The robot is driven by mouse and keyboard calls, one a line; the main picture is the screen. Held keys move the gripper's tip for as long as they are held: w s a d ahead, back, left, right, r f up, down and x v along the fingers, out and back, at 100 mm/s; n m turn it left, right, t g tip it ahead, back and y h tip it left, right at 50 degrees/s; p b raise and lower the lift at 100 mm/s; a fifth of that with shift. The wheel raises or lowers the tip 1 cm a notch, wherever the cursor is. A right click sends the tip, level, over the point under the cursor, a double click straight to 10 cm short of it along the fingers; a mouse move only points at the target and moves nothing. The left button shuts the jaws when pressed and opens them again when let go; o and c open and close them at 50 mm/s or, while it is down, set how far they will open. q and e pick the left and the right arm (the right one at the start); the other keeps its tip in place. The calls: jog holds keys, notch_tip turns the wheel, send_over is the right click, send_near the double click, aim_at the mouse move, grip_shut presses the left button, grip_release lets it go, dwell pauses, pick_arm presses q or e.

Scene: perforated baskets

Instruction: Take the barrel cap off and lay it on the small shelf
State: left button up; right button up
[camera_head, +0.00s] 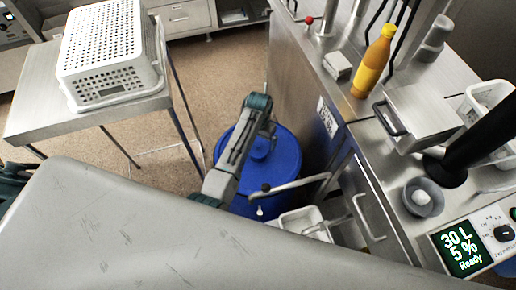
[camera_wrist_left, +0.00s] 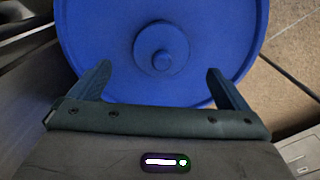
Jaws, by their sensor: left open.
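A blue barrel (camera_head: 282,160) stands on the floor between the steel table and the steel counter. In the left wrist view its round blue top (camera_wrist_left: 85,35) fills much of the picture, with a raised round cap (camera_wrist_left: 162,50) and a small knob at its middle. My left gripper (camera_head: 268,128) is over the barrel in the head view. In the left wrist view my left gripper (camera_wrist_left: 160,80) is open and empty, its fingers spread either side of the cap's near side. I cannot tell which surface is the small shelf. My right gripper is not in view.
A white perforated basket (camera_head: 105,50) sits upside down on the steel table (camera_head: 30,118). A metal lever (camera_head: 290,186) and a white bin (camera_head: 303,222) are in front of the barrel. The counter at right holds an orange bottle (camera_head: 374,62) and a lidded steel box (camera_head: 420,112).

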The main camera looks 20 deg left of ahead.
aim_at(258, 145)
pick_arm(q)
jog(key=shift+w+a+f+p, duration=0.1)
jog(key=shift+f+p, duration=0.2)
jog(key=shift+f, duration=1.15)
jog(key=shift+a+f+p, duration=0.1)
jog(key=shift+f+p, duration=0.15)
jog(key=shift+f, duration=1.15)
jog(key=shift+d, duration=0.1)
jog(key=shift+c, duration=0.3)
jog(key=c, duration=1)
